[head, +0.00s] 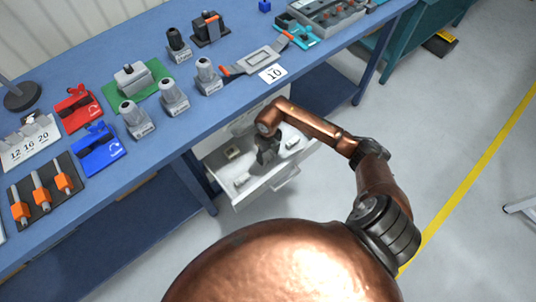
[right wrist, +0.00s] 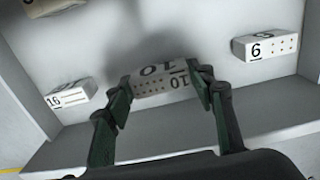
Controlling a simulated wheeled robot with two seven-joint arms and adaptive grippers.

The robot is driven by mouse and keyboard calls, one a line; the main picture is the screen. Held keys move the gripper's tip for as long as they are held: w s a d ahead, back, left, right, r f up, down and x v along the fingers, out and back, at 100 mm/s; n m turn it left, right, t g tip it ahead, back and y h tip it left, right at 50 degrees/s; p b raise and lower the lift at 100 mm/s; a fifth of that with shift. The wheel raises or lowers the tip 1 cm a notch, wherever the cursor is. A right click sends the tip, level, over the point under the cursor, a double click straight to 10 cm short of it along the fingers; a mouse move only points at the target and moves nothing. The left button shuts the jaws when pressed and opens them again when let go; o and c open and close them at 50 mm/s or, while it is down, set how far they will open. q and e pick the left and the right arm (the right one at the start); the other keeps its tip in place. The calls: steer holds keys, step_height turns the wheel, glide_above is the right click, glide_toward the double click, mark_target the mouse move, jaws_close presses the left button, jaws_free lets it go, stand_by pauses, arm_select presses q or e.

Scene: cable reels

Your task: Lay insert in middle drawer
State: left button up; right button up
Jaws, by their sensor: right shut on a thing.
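My right gripper (right wrist: 165,100) is shut on a light block marked 10, the insert (right wrist: 160,80), with a finger on each side of it. In the head view, my right gripper (head: 267,155) reaches down into the open white drawer (head: 252,192) under the blue bench. The insert is over or in the drawer; whether it touches the floor, I cannot tell. Other inserts lie in the drawer: one marked 16 (right wrist: 70,95) at left, one marked 6 (right wrist: 265,46) at right, and another (right wrist: 50,5) at top left. My left gripper is not in view.
The blue bench (head: 150,75) carries several grey-knobbed tools, a red clamp (head: 77,108), a blue clamp (head: 97,150) and a card marked 10 (head: 273,74). The bench edge lies just above the drawer. Open grey floor (head: 450,120) is to the right.

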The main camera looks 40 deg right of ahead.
mark_target(268, 156)
steer(key=shift+f, duration=0.1)
steer(key=shift+f+b, duration=0.65)
steer(key=shift+f, duration=0.4)
steer(key=o, duration=1.3)
steer(key=shift+c, duration=0.2)
step_height(268, 156, up, 8)
steer(key=shift+f, duration=0.2)
